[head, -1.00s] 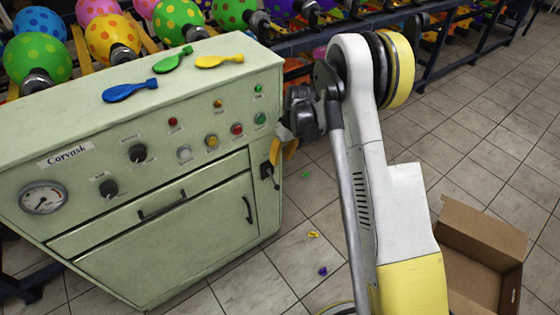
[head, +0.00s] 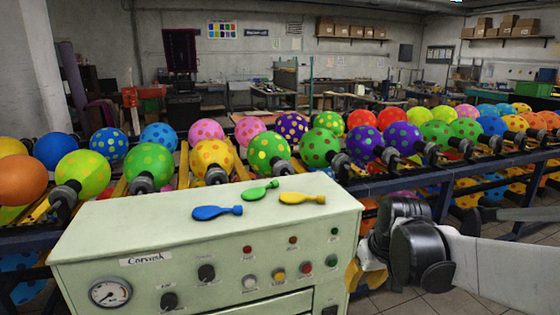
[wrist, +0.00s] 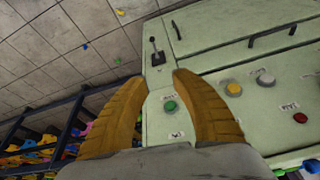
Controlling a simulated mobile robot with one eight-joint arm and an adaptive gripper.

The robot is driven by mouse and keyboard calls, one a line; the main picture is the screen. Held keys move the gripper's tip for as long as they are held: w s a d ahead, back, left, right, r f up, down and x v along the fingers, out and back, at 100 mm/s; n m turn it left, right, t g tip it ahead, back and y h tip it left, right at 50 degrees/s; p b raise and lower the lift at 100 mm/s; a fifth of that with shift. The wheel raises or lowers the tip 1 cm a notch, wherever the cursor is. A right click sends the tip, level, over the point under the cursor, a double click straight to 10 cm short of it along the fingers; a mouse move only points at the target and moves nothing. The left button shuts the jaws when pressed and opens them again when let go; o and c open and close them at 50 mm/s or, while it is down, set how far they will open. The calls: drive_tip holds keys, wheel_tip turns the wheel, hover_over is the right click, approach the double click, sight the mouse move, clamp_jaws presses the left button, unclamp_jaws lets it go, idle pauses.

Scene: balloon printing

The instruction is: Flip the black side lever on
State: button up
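The black side lever (wrist: 156,52) shows in the wrist view on a pale green panel. Its knob points away from the green button. In the head view only part of its dark plate (head: 329,310) shows at the bottom edge. My gripper (wrist: 154,82) is open and empty, with its two tan fingers spread. The lever lies beyond the fingertips, roughly between them in the picture, with no contact visible. In the head view my gripper (head: 354,274) is beside the right end of the green Corvask machine (head: 110,250).
A green button (wrist: 170,105) lies between the fingers in the wrist view, with yellow and white buttons to the right. Three flat balloons, including a blue one (head: 217,212), lie on the machine top. Racks of inflated balloons (head: 212,158) stand behind. Tiled floor lies right of the machine.

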drive_tip(key=s+r+m+t+h, duration=0.1)
drive_tip(key=s+r+m+t, duration=0.1)
drive_tip(key=s, duration=1.6)
drive_tip(key=shift+a+r+t, duration=0.25)
drive_tip(key=shift+r+t, duration=0.35)
drive_tip(key=shift+t, duration=0.2)
drive_tip(key=shift+w, duration=0.2)
